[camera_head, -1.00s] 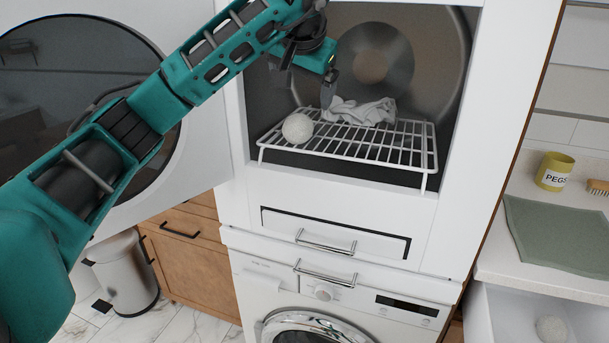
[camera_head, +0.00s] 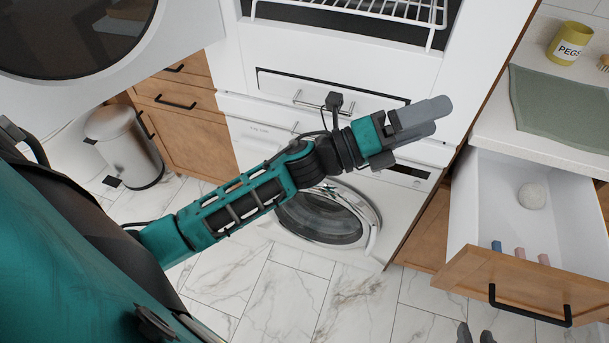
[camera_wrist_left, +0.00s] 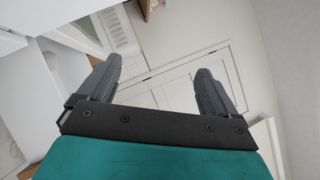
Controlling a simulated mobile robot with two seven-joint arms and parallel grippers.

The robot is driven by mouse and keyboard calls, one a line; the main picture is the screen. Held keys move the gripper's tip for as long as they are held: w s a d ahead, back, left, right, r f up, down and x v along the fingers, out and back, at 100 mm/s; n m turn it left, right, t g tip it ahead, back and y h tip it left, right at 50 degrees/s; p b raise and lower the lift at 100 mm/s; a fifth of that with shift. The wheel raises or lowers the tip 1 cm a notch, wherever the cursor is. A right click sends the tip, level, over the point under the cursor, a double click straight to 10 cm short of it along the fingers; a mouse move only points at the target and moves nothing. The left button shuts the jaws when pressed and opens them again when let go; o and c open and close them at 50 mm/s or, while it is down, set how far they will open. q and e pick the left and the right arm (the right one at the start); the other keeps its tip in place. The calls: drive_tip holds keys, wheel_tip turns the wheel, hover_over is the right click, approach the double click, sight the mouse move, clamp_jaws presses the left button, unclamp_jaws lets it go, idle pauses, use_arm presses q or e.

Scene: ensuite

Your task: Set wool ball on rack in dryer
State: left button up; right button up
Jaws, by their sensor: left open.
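A white wool ball (camera_head: 532,196) lies in the open drawer (camera_head: 490,215) at the right of the head view. The white wire rack (camera_head: 350,12) shows only its front part at the top edge, inside the dryer (camera_head: 330,60); what lies on it is out of view. My left gripper (camera_head: 441,117) is open and empty, in front of the dryer's lower panel, up and left of the drawer and apart from the ball. Its two open fingers also show in the left wrist view (camera_wrist_left: 160,90). Two fingertips of my right gripper (camera_head: 475,335) show apart at the bottom edge.
Small blue and pink items (camera_head: 520,252) lie in the drawer's front. The counter above holds a green mat (camera_head: 565,110) and yellow pegs pot (camera_head: 570,42). The round dryer door (camera_head: 80,35) stands open at left. A bin (camera_head: 125,145) and washer (camera_head: 325,215) stand below.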

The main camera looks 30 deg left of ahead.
use_arm(q)
drive_tip(key=s+a+f+n+y, duration=0.35)
drive_tip(key=f+n+y, duration=0.35)
drive_tip(key=n, duration=0.4)
drive_tip(key=s+a+f+n+y, duration=0.2)
drive_tip(key=a+f+n+y, duration=0.25)
drive_tip(key=f+n, duration=0.5)
drive_tip(key=s+a+f+n+g+y, duration=0.2)
drive_tip(key=s+f+n+g, duration=0.2)
drive_tip(key=s+f+n, duration=0.5)
drive_tip(key=shift+s+a+f, duration=0.3)
drive_tip(key=shift+s+a, duration=0.1)
drive_tip(key=shift+s, duration=0.2)
